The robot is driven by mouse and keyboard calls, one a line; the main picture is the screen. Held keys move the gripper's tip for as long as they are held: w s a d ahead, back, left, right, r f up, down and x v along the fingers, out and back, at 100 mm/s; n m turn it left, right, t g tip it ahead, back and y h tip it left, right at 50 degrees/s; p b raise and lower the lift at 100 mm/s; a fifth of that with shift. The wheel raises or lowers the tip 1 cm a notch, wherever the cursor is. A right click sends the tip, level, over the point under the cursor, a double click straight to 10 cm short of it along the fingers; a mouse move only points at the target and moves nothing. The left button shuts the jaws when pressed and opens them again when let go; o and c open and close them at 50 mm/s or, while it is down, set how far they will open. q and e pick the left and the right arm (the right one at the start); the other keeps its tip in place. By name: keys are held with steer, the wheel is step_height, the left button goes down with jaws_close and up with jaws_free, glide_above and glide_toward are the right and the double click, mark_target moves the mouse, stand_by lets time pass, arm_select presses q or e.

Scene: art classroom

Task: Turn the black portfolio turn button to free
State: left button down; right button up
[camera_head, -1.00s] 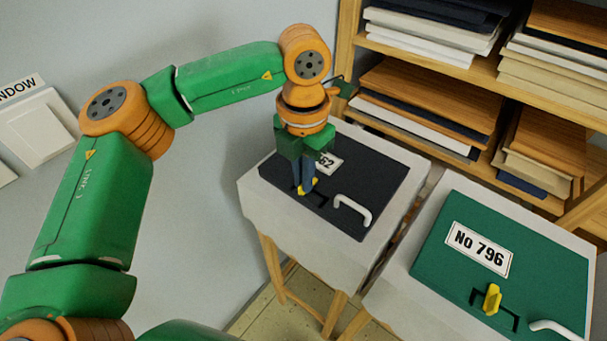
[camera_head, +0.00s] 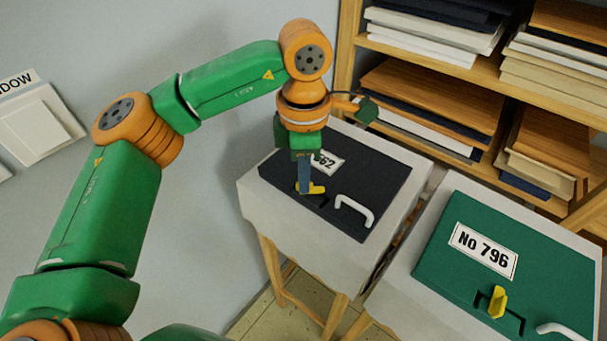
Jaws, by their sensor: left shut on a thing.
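The black portfolio (camera_head: 377,178) lies flat on the left white-topped stand, with a partly hidden number label (camera_head: 328,164) and a white handle (camera_head: 356,210). Its yellow turn button (camera_head: 317,188) sits by a small black bracket and now points sideways to the right. My left gripper (camera_head: 306,190) comes down from above and is shut on the yellow button, its fingers hiding part of it. My right gripper is not in view.
A green portfolio (camera_head: 430,251) labelled No 796 lies on the right stand, with its own yellow button (camera_head: 497,301) standing across a black bracket. A wooden shelf (camera_head: 349,40) with stacked boards stands close behind. A grey wall is at the left.

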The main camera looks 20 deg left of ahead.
arm_select(q)
steer(key=m, duration=0.4)
steer(key=shift+m, duration=2.1)
steer(key=shift+f, duration=0.1)
steer(key=c, duration=1)
jaws_free()
step_height(320, 180, up, 7)
steer(key=shift+d+r+p, duration=0.1)
steer(key=shift+r+p, duration=0.05)
steer(key=shift+p, duration=0.3)
